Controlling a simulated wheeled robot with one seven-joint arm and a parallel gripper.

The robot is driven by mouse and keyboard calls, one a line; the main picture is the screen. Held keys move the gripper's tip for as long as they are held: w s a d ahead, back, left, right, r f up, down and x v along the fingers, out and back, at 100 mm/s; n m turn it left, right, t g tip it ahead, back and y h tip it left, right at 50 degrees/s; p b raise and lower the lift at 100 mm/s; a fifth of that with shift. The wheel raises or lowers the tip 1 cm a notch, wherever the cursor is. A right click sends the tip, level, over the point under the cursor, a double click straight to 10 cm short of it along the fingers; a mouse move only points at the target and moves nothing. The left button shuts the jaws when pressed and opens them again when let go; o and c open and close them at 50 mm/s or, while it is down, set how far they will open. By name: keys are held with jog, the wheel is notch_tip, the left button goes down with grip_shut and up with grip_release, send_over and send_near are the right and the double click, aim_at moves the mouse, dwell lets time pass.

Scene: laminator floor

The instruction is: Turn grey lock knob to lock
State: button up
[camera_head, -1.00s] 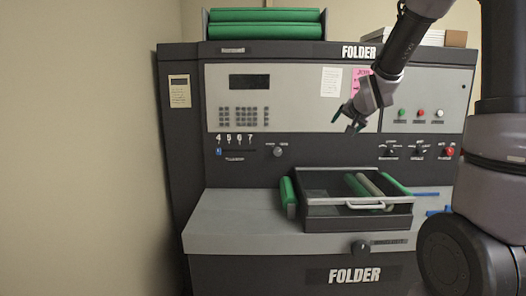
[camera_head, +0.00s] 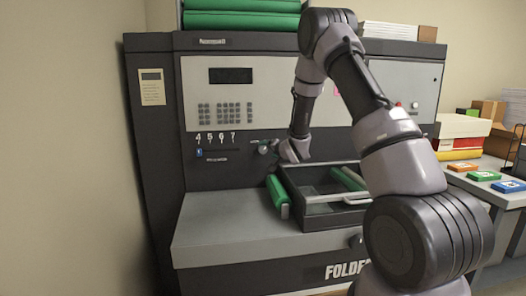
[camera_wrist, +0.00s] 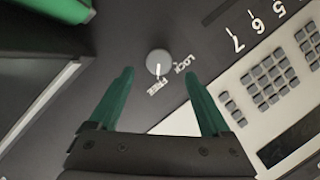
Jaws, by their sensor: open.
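The grey lock knob (camera_wrist: 158,62) is round and sits on the dark panel, with the labels LOCK and FREE beside it in the wrist view. Its white pointer mark appears to face the FREE label. In the head view the knob (camera_head: 264,149) shows right of the number row. My gripper (camera_wrist: 160,74) is open, its two green fingers apart with nothing between them. In the wrist picture the knob lies between and slightly beyond the fingertips. I cannot tell the remaining distance in depth. In the head view the fingertips are small and hard to make out beside the knob.
A dark open tray (camera_head: 300,205) with green rollers sits below the knob, close under my arm. A keypad (camera_head: 225,113) and display lie up and left. A table with coloured number cards (camera_head: 484,176) stands at right. The grey ledge (camera_head: 215,230) is clear.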

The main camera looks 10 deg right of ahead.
aim_at(264, 149)
jog(key=x, duration=0.5)
jog(key=shift+w+f, duration=0.1)
jog(key=shift+w, duration=0.15)
grip_shut()
